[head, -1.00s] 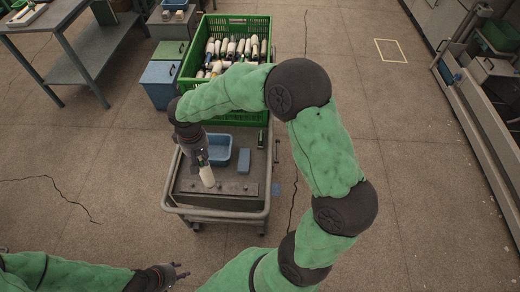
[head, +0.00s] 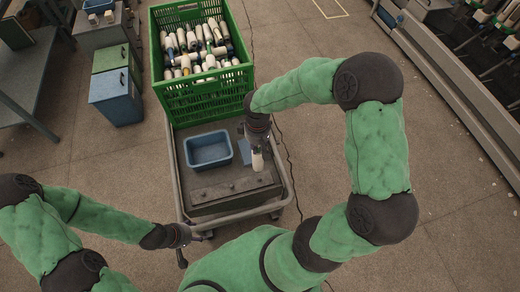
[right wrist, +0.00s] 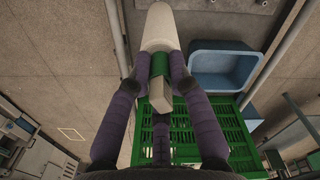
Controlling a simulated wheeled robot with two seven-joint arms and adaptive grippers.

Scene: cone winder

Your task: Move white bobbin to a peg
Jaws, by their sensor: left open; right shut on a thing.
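The white bobbin (head: 257,161) hangs below my right gripper (head: 258,147), near the right end of the cart's grey block. The right wrist view shows the bobbin's white body (right wrist: 157,28), with the right gripper (right wrist: 160,68) shut around its narrower end at a green band. I cannot tell whether the bobbin touches the block. My left gripper (head: 188,245) is open and empty at the cart's front left corner. Machine positions with green and white parts (head: 481,17) show at the far top right; individual pegs there are too small to make out.
The cart (head: 184,203) carries a blue bin (head: 208,150), the grey block (head: 232,190) and, behind, a green crate (head: 203,100) full of mixed bobbins. Blue and green cabinets (head: 117,97) stand left. A long machine rail (head: 455,90) runs along the right. Open floor lies between.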

